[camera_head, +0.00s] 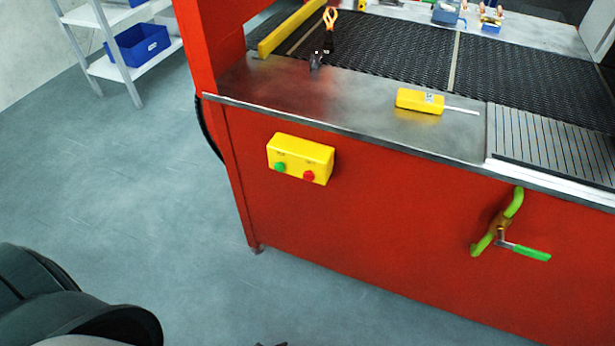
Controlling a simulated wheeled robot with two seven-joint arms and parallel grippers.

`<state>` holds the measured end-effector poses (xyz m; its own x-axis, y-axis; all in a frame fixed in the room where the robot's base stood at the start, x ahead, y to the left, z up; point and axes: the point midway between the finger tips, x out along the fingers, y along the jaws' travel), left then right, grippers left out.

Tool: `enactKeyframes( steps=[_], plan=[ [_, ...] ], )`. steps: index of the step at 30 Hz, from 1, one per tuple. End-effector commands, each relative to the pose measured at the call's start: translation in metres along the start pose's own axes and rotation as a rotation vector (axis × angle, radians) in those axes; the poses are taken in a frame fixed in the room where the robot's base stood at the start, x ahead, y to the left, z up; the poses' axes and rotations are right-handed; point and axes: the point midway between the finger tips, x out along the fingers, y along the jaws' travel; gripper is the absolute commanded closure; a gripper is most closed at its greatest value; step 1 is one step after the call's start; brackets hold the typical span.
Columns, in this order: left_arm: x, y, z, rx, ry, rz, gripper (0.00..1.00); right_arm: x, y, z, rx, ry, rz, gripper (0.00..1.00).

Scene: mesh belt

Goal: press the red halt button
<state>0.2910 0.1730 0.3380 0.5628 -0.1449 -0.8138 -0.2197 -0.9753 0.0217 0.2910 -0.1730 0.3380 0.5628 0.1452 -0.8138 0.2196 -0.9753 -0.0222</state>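The red halt button (308,176) is on the right part of a yellow control box (314,156), which is fixed to the red front panel of the machine. A green button (279,167) sits to its left on the same box. Nothing covers either button. A dark rounded part of my own body shows at the lower left. A small dark tip shows at the bottom edge, too little to identify. Neither of my grippers can be made out.
A shelf with a blue bin (138,44) stands upper left. Floor before the box is clear.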

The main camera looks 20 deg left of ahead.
Motion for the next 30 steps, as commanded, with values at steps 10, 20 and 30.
enactKeyframes(
  steps=[10,20,30],
  plan=[
    [0.0001,0.0010,-0.0004,-0.001,0.000,0.001,1.00,0.0003,0.0000,-0.0006,0.000,0.001,0.000,0.69],
    [0.0002,0.0013,-0.0006,-0.001,0.001,0.001,1.00,0.0005,0.0000,-0.0009,0.000,0.001,0.000,0.69],
    [0.0002,0.0011,-0.0007,-0.001,0.001,0.001,1.00,0.0005,-0.0003,-0.0010,0.000,0.001,0.000,0.69]
  ],
)
